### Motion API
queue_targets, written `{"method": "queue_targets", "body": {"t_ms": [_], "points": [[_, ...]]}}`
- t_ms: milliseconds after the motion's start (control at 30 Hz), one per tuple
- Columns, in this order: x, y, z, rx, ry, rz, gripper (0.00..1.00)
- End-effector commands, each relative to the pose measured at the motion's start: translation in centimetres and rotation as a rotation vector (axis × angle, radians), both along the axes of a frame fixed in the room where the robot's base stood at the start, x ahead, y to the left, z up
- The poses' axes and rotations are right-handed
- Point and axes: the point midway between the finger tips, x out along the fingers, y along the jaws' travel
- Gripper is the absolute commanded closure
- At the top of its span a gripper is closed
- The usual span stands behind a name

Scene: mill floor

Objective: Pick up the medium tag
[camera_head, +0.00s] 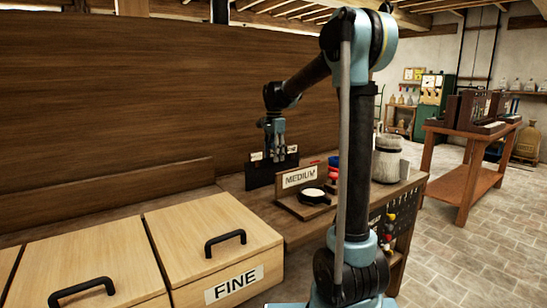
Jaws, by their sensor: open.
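My gripper (275,155) is open and points down at a small black rack (262,176) at the back of the wooden bench. White tags (256,156) stand in the rack beside and behind the fingers; their lettering is too small to read, so I cannot tell which is the medium tag. I cannot tell whether the fingers touch a tag. A white sign reading MEDIUM (300,176) stands upright on a wooden stand in front of the rack, to the right of my gripper.
A round white-topped dish (313,194) sits before the sign. Wooden bins with black handles, one marked FINE (233,284), fill the lower left. Another table (466,185) stands right, across open floor.

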Motion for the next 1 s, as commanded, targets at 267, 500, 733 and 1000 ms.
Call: {"method": "queue_targets", "body": {"t_ms": [267, 500, 733, 1000], "points": [[0.0, 0.0, -0.7, 0.000, 0.000, 0.001, 0.55], [0.0, 0.0, -0.7, 0.000, 0.000, 0.001, 0.95], [0.0, 0.1, -0.6, 0.000, 0.000, 0.001, 0.95], [0.0, 0.1, 0.4, 0.000, 0.000, 0.002, 0.95]]}}
